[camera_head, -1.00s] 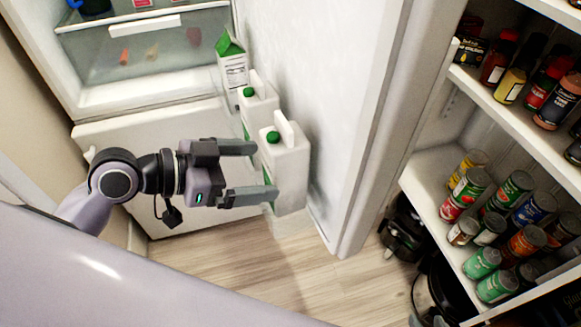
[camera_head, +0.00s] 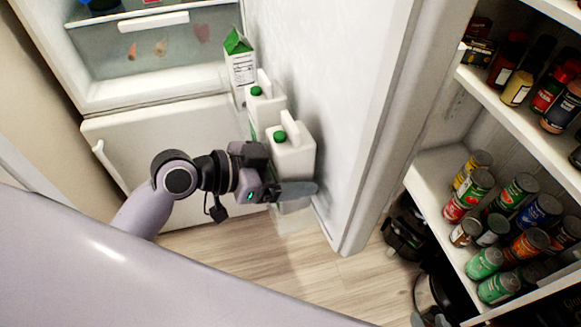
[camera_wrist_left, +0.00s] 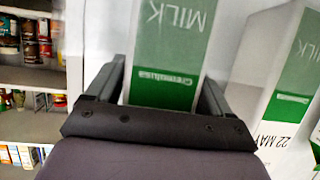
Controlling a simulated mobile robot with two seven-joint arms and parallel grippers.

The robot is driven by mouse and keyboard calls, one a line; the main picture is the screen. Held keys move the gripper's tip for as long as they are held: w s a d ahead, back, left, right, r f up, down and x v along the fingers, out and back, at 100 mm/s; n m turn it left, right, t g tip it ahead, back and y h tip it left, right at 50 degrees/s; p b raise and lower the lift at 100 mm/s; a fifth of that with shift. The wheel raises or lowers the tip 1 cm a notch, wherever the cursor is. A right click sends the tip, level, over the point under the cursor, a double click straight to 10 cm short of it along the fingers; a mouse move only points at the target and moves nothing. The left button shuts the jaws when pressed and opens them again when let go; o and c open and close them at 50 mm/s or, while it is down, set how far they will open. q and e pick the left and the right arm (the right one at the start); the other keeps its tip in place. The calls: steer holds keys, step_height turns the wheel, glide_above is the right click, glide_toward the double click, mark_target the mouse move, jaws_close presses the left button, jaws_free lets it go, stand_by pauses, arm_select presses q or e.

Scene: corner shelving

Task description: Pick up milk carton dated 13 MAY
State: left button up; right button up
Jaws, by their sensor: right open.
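A white milk jug with a green cap (camera_head: 293,160) stands nearest in the fridge door rack. My left gripper (camera_head: 288,176) is at this jug, with one finger along its near side; the other finger is hidden. In the left wrist view a green and white label reading MILK (camera_wrist_left: 168,45) lies between the two fingers. I cannot tell whether both fingers press on it, and its date is out of sight. A neighbouring milk container (camera_wrist_left: 272,90) on the right there reads 22 MAY. My right gripper is not in view.
A second jug (camera_head: 266,108) and a green-topped carton (camera_head: 239,68) stand behind in the door rack. The open fridge door (camera_head: 350,110) is close on the right. Shelves of cans (camera_head: 475,185) and bottles stand further right. Wooden floor (camera_head: 250,250) lies below.

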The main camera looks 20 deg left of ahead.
arm_select(q)
steer(key=c, duration=1)
steer(key=shift+r, duration=0.1)
steer(key=shift+c, duration=1.3)
steer(key=shift+r, duration=0.1)
